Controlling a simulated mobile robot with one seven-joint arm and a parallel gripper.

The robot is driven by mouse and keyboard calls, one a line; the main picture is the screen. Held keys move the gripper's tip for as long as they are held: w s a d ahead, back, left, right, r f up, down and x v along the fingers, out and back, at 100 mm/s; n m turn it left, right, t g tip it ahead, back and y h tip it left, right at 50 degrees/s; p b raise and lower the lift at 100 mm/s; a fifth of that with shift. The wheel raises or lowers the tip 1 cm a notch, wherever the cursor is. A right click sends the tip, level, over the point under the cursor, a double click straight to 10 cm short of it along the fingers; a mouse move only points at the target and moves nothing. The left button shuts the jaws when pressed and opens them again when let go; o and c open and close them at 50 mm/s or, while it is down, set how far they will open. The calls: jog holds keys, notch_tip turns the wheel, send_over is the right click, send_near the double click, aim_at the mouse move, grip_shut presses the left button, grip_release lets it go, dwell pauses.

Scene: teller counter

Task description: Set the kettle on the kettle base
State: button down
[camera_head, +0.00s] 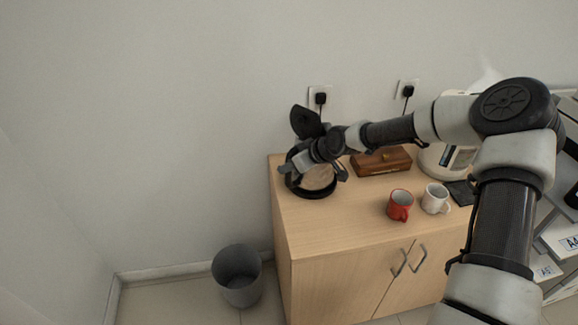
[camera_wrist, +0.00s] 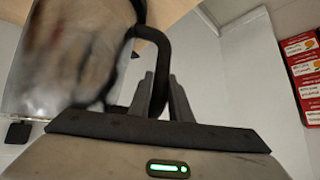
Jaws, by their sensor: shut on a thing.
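The kettle (camera_head: 318,177) has a shiny body and a black handle, and is at the left end of the wooden cabinet top, partly hidden by my arm. A black round part, apparently the kettle base (camera_head: 316,194), shows under it; I cannot tell whether the kettle is seated on it or just above. My gripper (camera_head: 322,162) is at the kettle. In the wrist view, the kettle body (camera_wrist: 65,60) fills the upper left, and my gripper (camera_wrist: 165,92) has its fingers around the black handle (camera_wrist: 163,55), shut on it.
A wooden box (camera_head: 381,162) and a white machine (camera_head: 432,161) stand to the right of the kettle. A red mug (camera_head: 400,204) and a white mug (camera_head: 434,197) stand nearer the front. A grey bin (camera_head: 238,276) is on the floor left of the cabinet. The front left cabinet top is clear.

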jog(key=shift+w, duration=0.15)
jog(key=c, duration=1.9)
grip_release()
jog(key=shift+s+f, duration=0.25)
jog(key=shift+f, duration=0.1)
jog(key=p+v, duration=0.7)
jog(key=v, duration=0.4)
jog(key=shift+r, duration=0.15)
